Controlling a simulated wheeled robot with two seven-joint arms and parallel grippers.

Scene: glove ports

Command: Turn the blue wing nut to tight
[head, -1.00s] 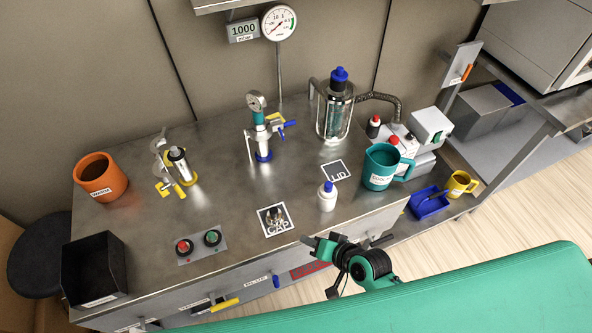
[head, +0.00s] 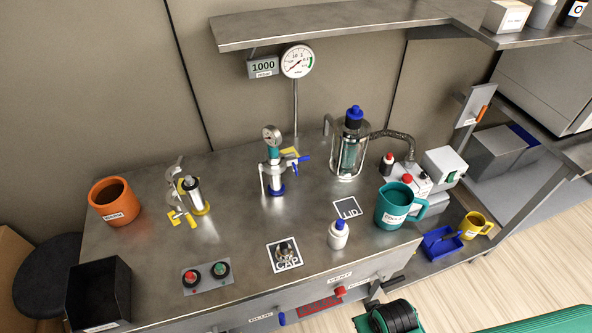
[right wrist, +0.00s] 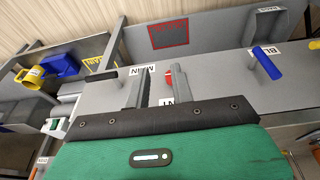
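A blue wing nut (head: 304,159) shows on the right side of the middle clamp fitting (head: 275,175), which stands upright on the steel bench with a small gauge on top. A yellow part sits just behind the wing nut. The wing nut is small here, and I cannot tell how tight it is. My right gripper (head: 376,287) is low at the bench's front edge, well apart from the fitting. In the right wrist view its two fingers (right wrist: 160,88) are spread and empty, with a red knob (right wrist: 168,78) beyond them. My left gripper is not in view.
A similar fitting with yellow parts (head: 188,195) stands left. A white bottle (head: 338,235), teal jug (head: 392,207) and glass vessel (head: 349,150) stand right of the middle fitting. A shelf (head: 340,25) overhangs the back. Bare bench lies in front of the middle fitting.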

